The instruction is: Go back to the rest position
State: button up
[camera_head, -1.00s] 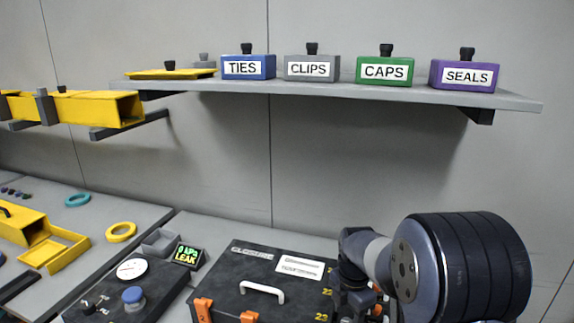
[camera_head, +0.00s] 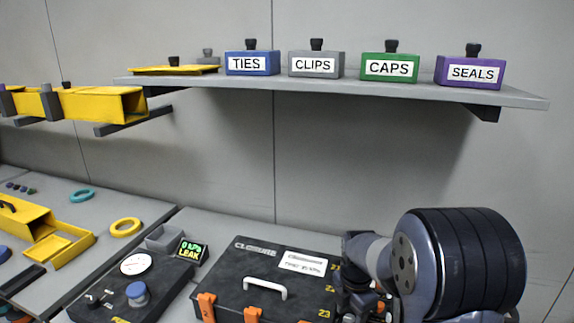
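My arm rises at the lower right, with a large dark ribbed joint nearest the camera. My gripper (camera_head: 358,298) is at the end of a dark wrist link, low in the picture beside the right side of the black closure case. Its fingers are small, dark and partly cut off, so I cannot tell whether they are open or hold anything. The closure case (camera_head: 228,284) is shut, with a white handle (camera_head: 265,288), orange latches (camera_head: 206,306) and yellow numbers on its lid. Its right side is hidden behind my arm.
A wall shelf (camera_head: 400,92) carries boxes labelled TIES (camera_head: 251,62), CLIPS (camera_head: 316,64), CAPS (camera_head: 391,67) and SEALS (camera_head: 470,72). A yellow duct (camera_head: 95,103) sits on brackets at left. A gauge unit (camera_head: 134,290) stands near a LEAK display (camera_head: 191,249). Yellow (camera_head: 125,227) and teal (camera_head: 82,196) rings lie on the bench.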

notch_tip(320, 180, up, 9)
notch_tip(320, 180, down, 10)
jog(key=shift+s+f, duration=0.1)
jog(key=shift+f, duration=0.1)
jog(key=shift+m, duration=0.4)
jog(key=m, duration=0.5)
jog(key=shift+r, duration=0.1)
jog(key=m, duration=0.6)
jog(key=shift+m, duration=0.4)
jog(key=m, duration=1.1)
jog(key=shift+m, duration=0.4)
jog(key=shift+r, duration=0.1)
